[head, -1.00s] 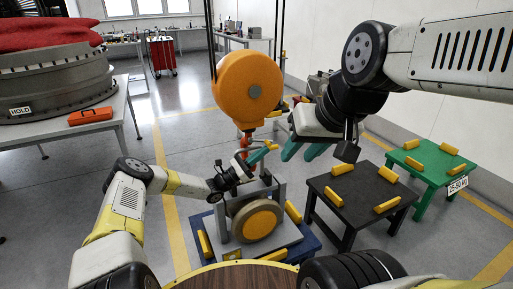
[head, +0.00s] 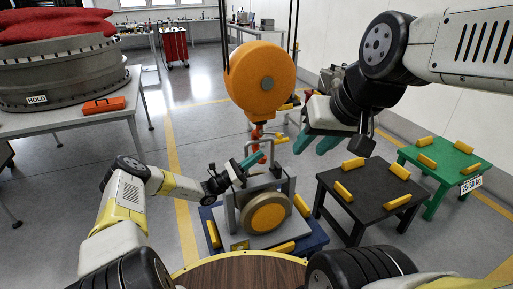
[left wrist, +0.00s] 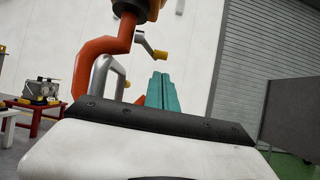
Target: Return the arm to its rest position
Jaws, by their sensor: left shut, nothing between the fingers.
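My left gripper (head: 259,156) has its teal fingers together, with nothing between them. It is just above the grey stand (head: 289,192), close to the red-orange hook (head: 257,134) under the orange hoist (head: 262,83); contact cannot be told. In the left wrist view the closed teal fingers (left wrist: 162,92) point upward, with the orange hook (left wrist: 93,62) and a grey curved bar (left wrist: 103,78) to their left.
A black table (head: 368,190) and a green table (head: 437,172) with yellow blocks stand at right. A blue base (head: 315,237) carries the stand. At left a bench holds a large grey ring (head: 60,78) and an orange case (head: 103,105). Floor between bench and stand is clear.

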